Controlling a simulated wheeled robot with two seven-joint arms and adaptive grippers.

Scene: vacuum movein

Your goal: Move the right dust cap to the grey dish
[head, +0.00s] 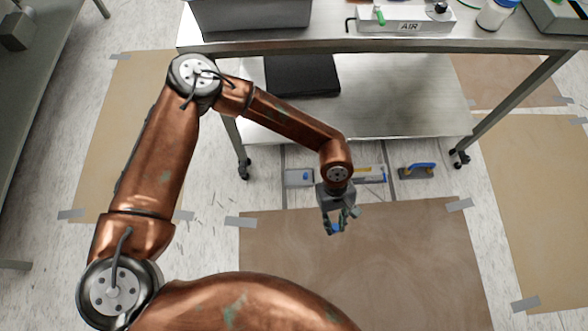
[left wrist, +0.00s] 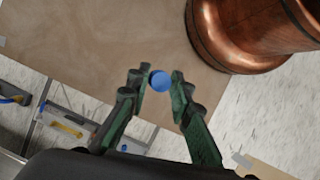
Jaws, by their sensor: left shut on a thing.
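My left gripper (head: 339,228) hangs over the far edge of the brown floor sheet, pointing down. Its green-grey fingers are closed around a small round blue cap (left wrist: 160,81), which shows between the two fingertips in the left wrist view (left wrist: 162,76). A bit of the blue cap also shows between the fingers in the head view (head: 335,228). The cap appears held above the brown sheet (head: 400,270). I cannot tell from the frames whether this is the right dust cap. I cannot make out a grey dish. My right gripper is not in view.
A metal bench (head: 420,45) with a lower shelf (head: 400,105) stands beyond the arm. A dark flat block (head: 302,75) lies on the shelf. On the floor before it are a grey item with blue (head: 299,177) and a blue-handled tool (head: 418,171). The brown sheet is clear.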

